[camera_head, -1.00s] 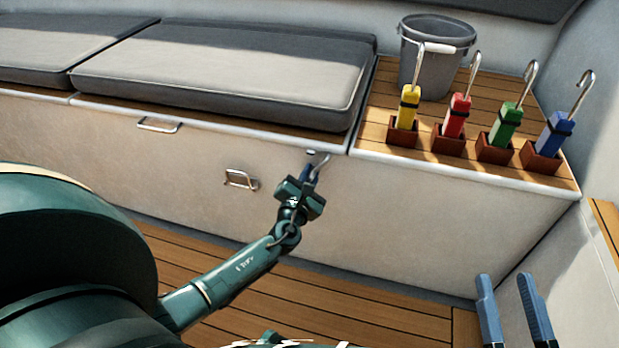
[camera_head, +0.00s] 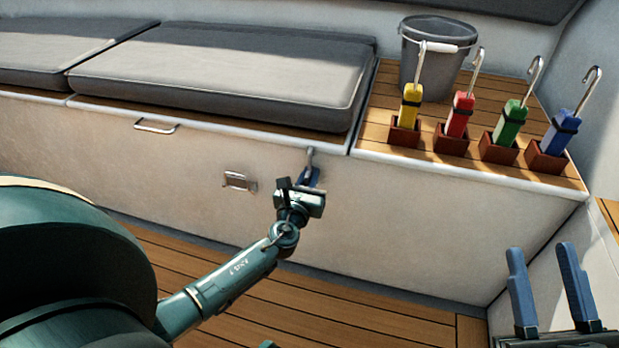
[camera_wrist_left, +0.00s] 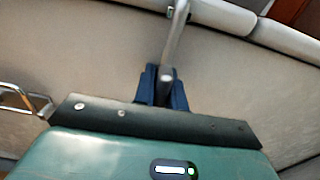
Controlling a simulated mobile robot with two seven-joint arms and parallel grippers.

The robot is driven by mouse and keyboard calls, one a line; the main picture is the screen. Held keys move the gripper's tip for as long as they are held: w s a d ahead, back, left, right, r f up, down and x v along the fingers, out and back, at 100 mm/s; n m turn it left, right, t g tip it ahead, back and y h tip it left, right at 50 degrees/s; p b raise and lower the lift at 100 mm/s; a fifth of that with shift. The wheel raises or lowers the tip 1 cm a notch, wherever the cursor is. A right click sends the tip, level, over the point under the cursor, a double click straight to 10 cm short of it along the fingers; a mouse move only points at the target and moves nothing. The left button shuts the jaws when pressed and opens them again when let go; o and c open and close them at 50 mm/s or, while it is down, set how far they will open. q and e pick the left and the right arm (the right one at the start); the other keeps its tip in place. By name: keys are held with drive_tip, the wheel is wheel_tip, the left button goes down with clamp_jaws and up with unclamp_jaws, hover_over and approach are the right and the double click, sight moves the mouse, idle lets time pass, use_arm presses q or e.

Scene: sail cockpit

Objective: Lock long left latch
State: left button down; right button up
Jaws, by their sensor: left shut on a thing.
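The long left latch (camera_head: 310,155) is a slim metal lever at the right end of the cushioned locker's front, just below the lid edge. It points down into my left gripper (camera_head: 310,178). In the left wrist view the latch (camera_wrist_left: 176,38) runs from the lid edge down between the blue fingers of my left gripper (camera_wrist_left: 163,76), which are shut on its lower end. The fingers hide that end, and I cannot tell whether the latch lies flat against the front. My right gripper (camera_head: 541,250) is at the lower right, fingers apart and empty, away from the latch.
A small metal fitting (camera_head: 239,181) sits on the locker front left of my left gripper. A lid handle (camera_head: 156,126) is further left. A grey bucket (camera_head: 425,65) and several coloured hooked handles stand on the right-hand wooden top. The wooden floor (camera_head: 350,310) is clear.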

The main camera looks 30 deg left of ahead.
use_arm(q)
drive_tip(key=shift+r, duration=0.1)
use_arm(e)
drive_tip(key=shift+r, duration=0.15)
use_arm(q)
drive_tip(key=c, duration=1.5)
unclamp_jaws()
